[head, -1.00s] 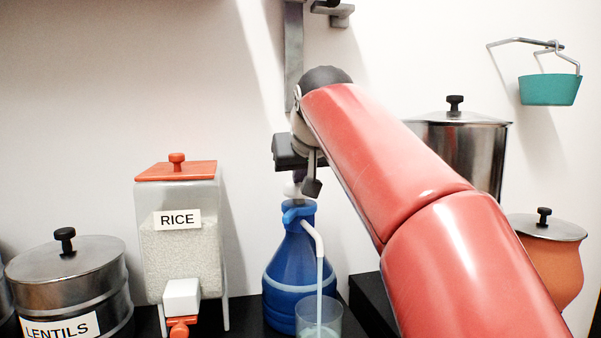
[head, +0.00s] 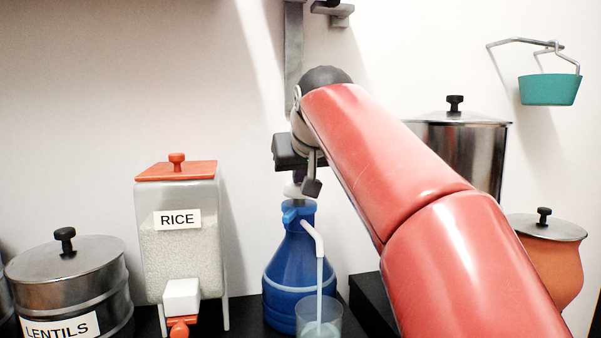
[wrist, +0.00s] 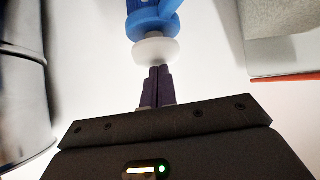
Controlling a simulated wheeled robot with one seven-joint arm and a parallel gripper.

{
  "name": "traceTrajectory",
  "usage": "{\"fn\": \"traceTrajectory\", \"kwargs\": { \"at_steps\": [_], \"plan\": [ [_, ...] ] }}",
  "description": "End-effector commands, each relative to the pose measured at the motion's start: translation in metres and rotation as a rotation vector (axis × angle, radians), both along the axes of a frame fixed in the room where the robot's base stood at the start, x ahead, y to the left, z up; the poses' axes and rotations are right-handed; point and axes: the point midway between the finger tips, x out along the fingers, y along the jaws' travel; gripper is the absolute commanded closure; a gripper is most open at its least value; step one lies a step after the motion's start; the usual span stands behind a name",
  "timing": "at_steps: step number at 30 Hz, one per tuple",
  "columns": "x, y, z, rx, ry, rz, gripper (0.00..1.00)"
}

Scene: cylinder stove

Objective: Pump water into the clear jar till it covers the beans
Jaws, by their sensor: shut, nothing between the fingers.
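A blue pump jug (head: 293,270) stands on the black surface, with a white spout (head: 312,238) bending down to the right. A pale stream falls from the spout into the clear jar (head: 334,322), which is cut off by the lower picture edge. The jar's lower part looks pale and bluish; I cannot make out the beans. My gripper (head: 299,178) is above the white pump head (head: 299,189), fingers down. In the wrist view its dark fingertips (wrist: 159,70) are shut together, empty, and at the white pump head (wrist: 156,52), apparently touching it.
A rice dispenser (head: 180,245) and a lentils pot (head: 70,285) stand left of the jug. A steel pot (head: 470,150) and an orange clay pot (head: 555,260) stand to the right behind my arm. A teal pan (head: 550,90) hangs from a wall hook.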

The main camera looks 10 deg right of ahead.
Motion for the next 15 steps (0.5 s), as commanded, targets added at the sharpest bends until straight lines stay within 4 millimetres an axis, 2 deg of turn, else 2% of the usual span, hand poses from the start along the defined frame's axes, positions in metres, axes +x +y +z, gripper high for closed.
{"fn": "traceTrajectory", "kwargs": {
  "at_steps": [1, 8, 11, 15],
  "plan": [
    [0.002, 0.000, -0.009, 0.000, 0.023, -0.001, 1.00],
    [0.002, 0.000, -0.007, -0.001, 0.023, -0.001, 1.00],
    [0.001, 0.000, 0.000, 0.000, 0.022, -0.001, 1.00],
    [0.001, 0.000, 0.022, 0.000, 0.015, -0.001, 1.00]
  ]
}}
